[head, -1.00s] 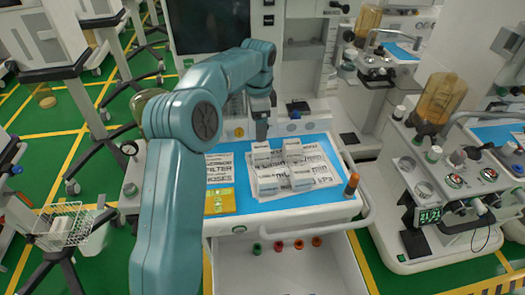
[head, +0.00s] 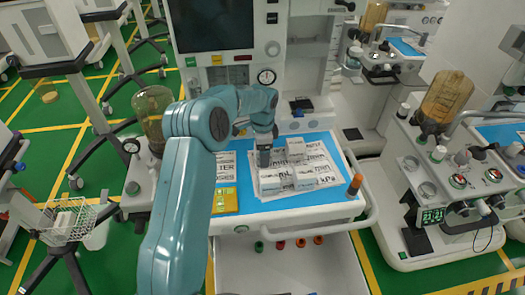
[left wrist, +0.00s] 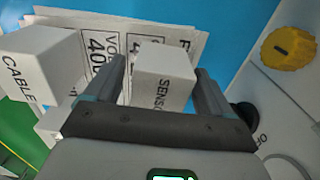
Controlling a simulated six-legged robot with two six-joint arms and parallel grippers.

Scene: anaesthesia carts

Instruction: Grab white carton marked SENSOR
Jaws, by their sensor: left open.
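The white carton marked SENSOR (left wrist: 163,72) stands between the two fingers of my left gripper (left wrist: 160,80) in the left wrist view. The fingers are apart, one on each side of it, and I cannot tell whether either touches it. In the head view my left gripper (head: 263,158) points down at the back left of the carton group and mostly hides this carton. A white carton marked CABLE (left wrist: 42,62) stands to the left in the left wrist view. My right gripper is not in view.
Other white cartons (head: 296,149) (head: 306,174) stand close by on printed sheets over a blue mat (head: 225,168). An open drawer (head: 290,270) with several small vials sits below.

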